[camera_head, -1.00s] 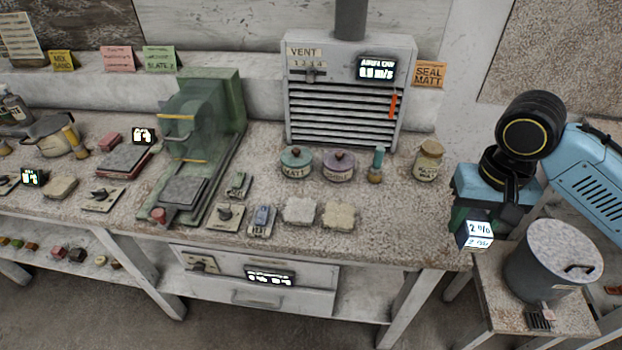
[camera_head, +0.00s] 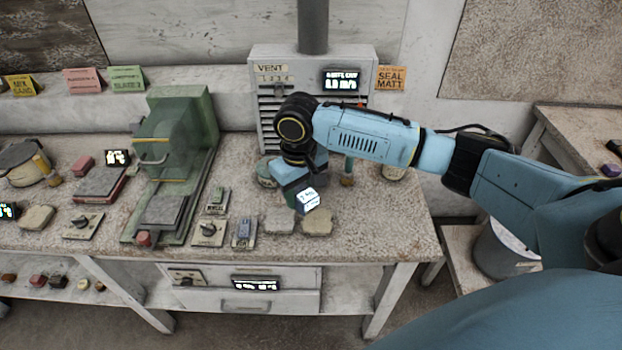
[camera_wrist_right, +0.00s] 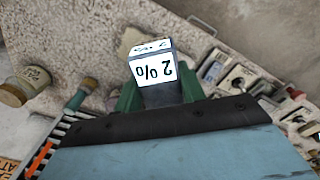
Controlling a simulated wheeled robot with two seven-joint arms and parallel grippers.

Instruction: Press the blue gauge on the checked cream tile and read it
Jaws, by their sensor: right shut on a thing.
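Two pale cream tiles lie side by side on the bench, a left one (camera_head: 279,221) and a right one (camera_head: 318,222). Which of them is checked I cannot tell. The gauge is just above and behind the tiles in the head view and looks apart from them. My left gripper is out of view.
A green machine (camera_head: 178,130) stands left of the tiles. A small blue device (camera_head: 243,231) sits on a plate beside the left tile. Lidded pots (camera_head: 265,175) and a brush (camera_head: 348,170) stand behind, partly hidden by my arm. The bench's front right is clear.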

